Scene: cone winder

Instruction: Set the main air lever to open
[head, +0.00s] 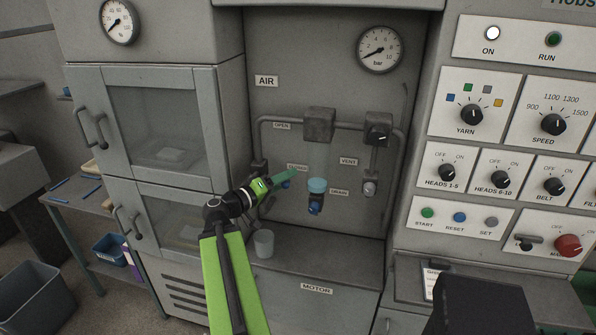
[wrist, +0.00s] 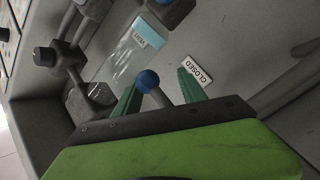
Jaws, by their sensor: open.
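The main air lever has a blue ball knob (head: 286,184) and stands near the CLOSED label (head: 297,167), below the OPEN label (head: 281,125). In the wrist view the blue knob (wrist: 147,80) and its grey rod sit between my two green fingers. My gripper (head: 285,176) is open around the knob, with space showing on the CLOSED label's side (wrist: 196,70); I cannot tell whether a finger touches it. My gripper also shows in the wrist view (wrist: 157,84). In the head view my gripper partly hides the lever and its pivot.
A clear filter bowl with a blue band (head: 317,186) hangs right of my gripper. A cup (head: 264,243) stands on the ledge below. The pressure gauge (head: 380,49) is above. Cabinet doors stand at the left.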

